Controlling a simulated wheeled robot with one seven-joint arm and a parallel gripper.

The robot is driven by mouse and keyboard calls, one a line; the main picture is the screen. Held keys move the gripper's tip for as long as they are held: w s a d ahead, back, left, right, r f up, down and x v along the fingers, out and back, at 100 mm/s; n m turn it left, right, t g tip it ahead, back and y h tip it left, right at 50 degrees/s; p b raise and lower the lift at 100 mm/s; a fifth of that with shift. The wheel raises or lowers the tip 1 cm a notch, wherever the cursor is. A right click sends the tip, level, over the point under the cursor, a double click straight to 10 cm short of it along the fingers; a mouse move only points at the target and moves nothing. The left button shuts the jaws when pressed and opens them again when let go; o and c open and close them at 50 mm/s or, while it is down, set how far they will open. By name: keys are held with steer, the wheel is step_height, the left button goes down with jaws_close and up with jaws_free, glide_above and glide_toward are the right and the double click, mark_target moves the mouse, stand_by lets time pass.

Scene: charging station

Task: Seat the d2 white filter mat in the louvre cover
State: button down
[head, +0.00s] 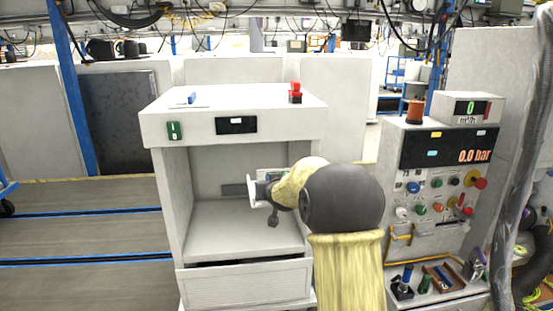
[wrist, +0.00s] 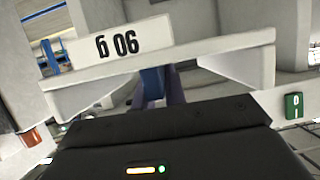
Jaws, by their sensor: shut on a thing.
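My gripper (head: 268,191) is in front of the open bay of a white cabinet (head: 160,130). It is shut on a white plate-like piece, which I take to be the filter mat (wrist: 215,65). In the wrist view the piece carries a black-printed label that appears upside down, perhaps "90 g". A d2 mark is not visible. In the head view my arm hides much of the piece. A ridged white front, possibly the louvre cover (head: 245,287), is low on the cabinet, with a dark gap above it.
A red switch (head: 295,92) and a small blue item (head: 192,98) are on the cabinet top. A control console (head: 440,165) with knobs and a "0.0 bar" display stands at the right. Small items lie on its lower ledge.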

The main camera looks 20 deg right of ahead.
steer(key=s+a+f, duration=0.2)
steer(key=f, duration=0.6)
steer(key=s+a+f, duration=0.2)
steer(key=f, duration=0.6)
steer(key=s+a+f, duration=0.2)
steer(key=f, duration=0.6)
steer(key=s+a+f+n+y, duration=0.1)
steer(key=s+a+f, duration=0.1)
steer(key=s+f, duration=0.4)
steer(key=s+a+f+y, duration=0.1)
steer(key=s+a+f, duration=0.2)
steer(key=s+f, duration=0.3)
steer(key=shift+s+f+n+b, duration=0.2)
steer(key=shift+s+n+b, duration=0.15)
steer(key=shift+s, duration=0.8)
steer(key=shift+w, duration=0.1)
